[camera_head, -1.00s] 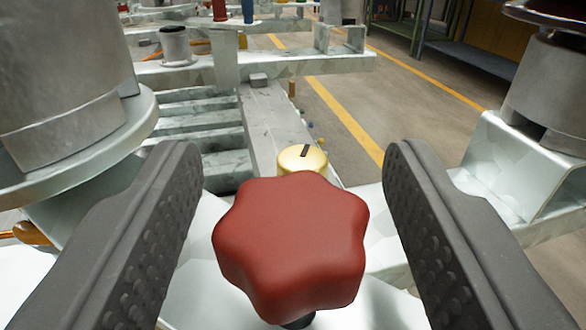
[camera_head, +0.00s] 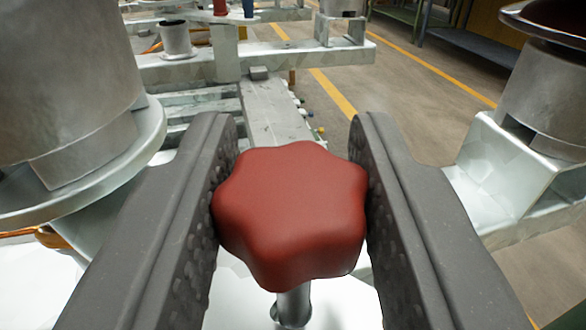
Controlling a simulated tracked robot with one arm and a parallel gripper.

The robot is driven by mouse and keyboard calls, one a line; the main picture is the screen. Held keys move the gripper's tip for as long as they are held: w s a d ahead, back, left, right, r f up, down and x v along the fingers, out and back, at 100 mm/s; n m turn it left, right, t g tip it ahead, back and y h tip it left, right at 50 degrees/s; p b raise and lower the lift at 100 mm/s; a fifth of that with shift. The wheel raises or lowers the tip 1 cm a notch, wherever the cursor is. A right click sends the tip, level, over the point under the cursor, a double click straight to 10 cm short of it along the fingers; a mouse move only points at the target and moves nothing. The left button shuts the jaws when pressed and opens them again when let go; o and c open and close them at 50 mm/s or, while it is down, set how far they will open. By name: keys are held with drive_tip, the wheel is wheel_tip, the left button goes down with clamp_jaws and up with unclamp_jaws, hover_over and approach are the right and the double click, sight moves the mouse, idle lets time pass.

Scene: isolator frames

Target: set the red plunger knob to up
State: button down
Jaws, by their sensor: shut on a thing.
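The red plunger knob (camera_head: 290,212) is a lobed, star-shaped head in the middle of the view. A bright metal stem (camera_head: 293,305) shows below it, running down into a pale metal frame. My gripper (camera_head: 297,190) is shut on the knob, with one dark, dimpled finger touching it on the left and the other on the right. The lower end of the stem is only partly visible.
A large grey metal insulator (camera_head: 65,90) on a flange stands close on the left. Another grey metal cylinder (camera_head: 545,95) on a bracket stands on the right. A pale beam (camera_head: 275,112) runs away behind the knob. Open floor with yellow lines lies beyond.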

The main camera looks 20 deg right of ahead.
drive_tip(key=c, duration=1.1)
unclamp_jaws()
drive_tip(key=shift+o, duration=0.2)
drive_tip(key=shift+s+a, duration=0.1)
drive_tip(key=p+v, duration=0.1)
drive_tip(key=v, duration=1.2)
drive_tip(key=shift+s, duration=0.25)
drive_tip(key=shift+a, duration=0.1)
